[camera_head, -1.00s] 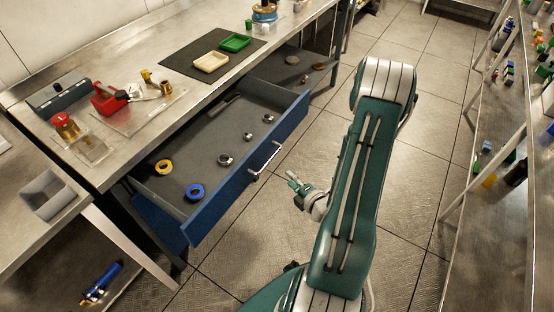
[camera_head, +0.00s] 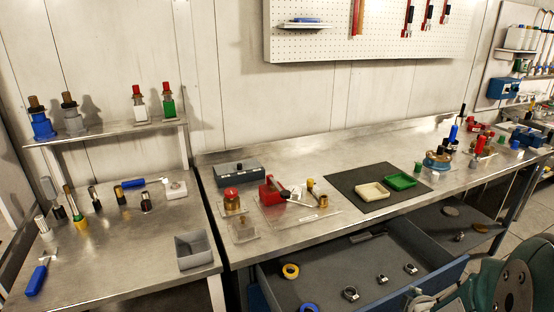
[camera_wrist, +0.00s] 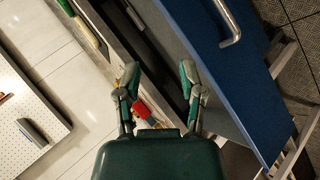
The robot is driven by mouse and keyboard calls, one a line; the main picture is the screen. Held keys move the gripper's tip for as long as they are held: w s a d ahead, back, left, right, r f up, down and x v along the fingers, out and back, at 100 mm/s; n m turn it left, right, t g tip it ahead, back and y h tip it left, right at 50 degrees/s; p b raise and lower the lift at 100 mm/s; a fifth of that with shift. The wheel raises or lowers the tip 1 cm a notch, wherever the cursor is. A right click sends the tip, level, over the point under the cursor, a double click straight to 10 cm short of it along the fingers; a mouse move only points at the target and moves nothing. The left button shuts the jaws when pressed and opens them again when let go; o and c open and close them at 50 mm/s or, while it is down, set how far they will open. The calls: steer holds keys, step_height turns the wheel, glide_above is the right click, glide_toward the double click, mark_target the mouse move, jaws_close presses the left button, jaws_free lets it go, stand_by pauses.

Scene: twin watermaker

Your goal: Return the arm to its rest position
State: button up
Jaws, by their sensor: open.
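My gripper (camera_wrist: 159,80) shows in the wrist view with its two green and grey fingers spread apart and nothing between them. It is beside the blue front of the open drawer (camera_wrist: 235,85), whose metal handle (camera_wrist: 231,25) is at the top; no contact is visible. In the head view, part of my green arm (camera_head: 510,285) shows at the lower right corner, close to the drawer. I cannot make out the gripper clearly in that view.
The open drawer juts out below the steel bench (camera_head: 330,212). It holds a yellow ring (camera_head: 291,271), a blue ring (camera_head: 309,307) and several metal clamps. A grey bin (camera_head: 195,251) stands on the left bench. Some floor is free at the right edge.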

steer(key=s+a+r+m+g+y, duration=0.2)
steer(key=s+a+r+m+g, duration=0.2)
steer(key=s+a+r+m, duration=0.7)
steer(key=s+a+r, duration=0.5)
steer(key=a, duration=0.3)
steer(key=shift+r+m+y, duration=0.25)
steer(key=shift+m+y, duration=0.15)
steer(key=shift+w, duration=0.15)
